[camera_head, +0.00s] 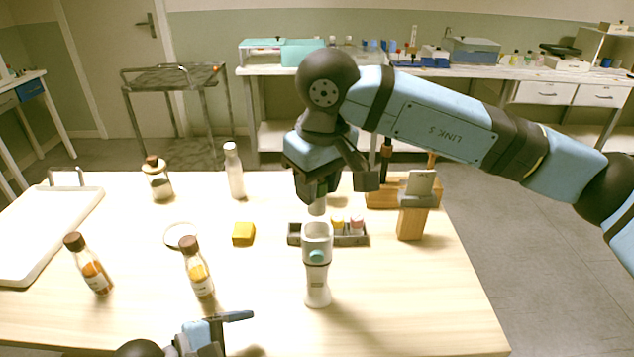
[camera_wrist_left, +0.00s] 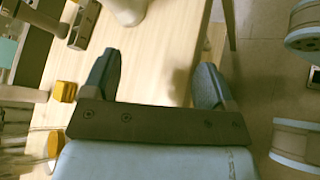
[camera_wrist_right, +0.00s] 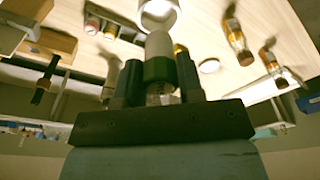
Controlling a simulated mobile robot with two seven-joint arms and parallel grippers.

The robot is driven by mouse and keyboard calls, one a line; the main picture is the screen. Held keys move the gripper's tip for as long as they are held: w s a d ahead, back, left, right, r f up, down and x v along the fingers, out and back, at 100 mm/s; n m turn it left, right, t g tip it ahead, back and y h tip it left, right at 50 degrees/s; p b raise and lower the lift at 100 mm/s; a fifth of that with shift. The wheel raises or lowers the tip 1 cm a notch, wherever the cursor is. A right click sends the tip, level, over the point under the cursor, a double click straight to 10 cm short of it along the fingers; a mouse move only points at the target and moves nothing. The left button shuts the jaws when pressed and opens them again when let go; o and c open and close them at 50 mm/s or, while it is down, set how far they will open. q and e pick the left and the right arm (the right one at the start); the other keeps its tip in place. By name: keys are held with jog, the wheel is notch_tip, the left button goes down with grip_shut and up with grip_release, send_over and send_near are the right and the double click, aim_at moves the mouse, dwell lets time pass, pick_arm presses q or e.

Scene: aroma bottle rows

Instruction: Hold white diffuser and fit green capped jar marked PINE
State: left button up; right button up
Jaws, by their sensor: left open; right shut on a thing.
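The white diffuser (camera_head: 317,285) stands upright on the table, its open cup on top and a teal round spot on its front. In the right wrist view the diffuser's rim (camera_wrist_right: 158,12) shows at the top. My right gripper (camera_head: 318,196) is shut on the green capped jar (camera_wrist_right: 158,70), which points down just above the diffuser's cup, apart from it as far as I can see. The jar's pale end (camera_head: 318,207) shows below the fingers; no PINE label is readable. My left gripper (camera_head: 222,326) is open and empty at the table's front edge, left of the diffuser.
A dark tray (camera_head: 294,236) with small capped jars sits behind the diffuser. A wooden block stand (camera_head: 410,223) is to its right. A yellow block (camera_head: 243,233), brown-capped bottles (camera_head: 200,278) and a white bottle (camera_head: 235,175) stand left. The table's front right is clear.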

aim_at(306, 287)
pick_arm(q)
jog(key=w+n, duration=0.1)
jog(key=w+d+r+n+g, duration=0.1)
jog(key=w+d+n+h, duration=0.1)
jog(key=shift+w+r+n, duration=0.3)
jog(key=shift+w+r, duration=0.05)
jog(key=shift+w, duration=0.05)
jog(key=w+n, duration=0.1)
jog(key=w, duration=0.1)
jog(key=w+n+g, duration=0.1)
jog(key=w, duration=0.1)
jog(key=shift+w+d+h, duration=0.15)
jog(key=shift+w+h, duration=0.1)
jog(key=shift+h, duration=0.15)
jog(key=shift+w+n+g, duration=0.4)
jog(key=shift+w, duration=0.1)
jog(key=shift+x, duration=4.95)
jog(key=c, duration=0.5)
jog(key=shift+c, duration=0.2)
pick_arm(e)
jog(key=shift+f, duration=0.2)
jog(key=shift+f, duration=1.25)
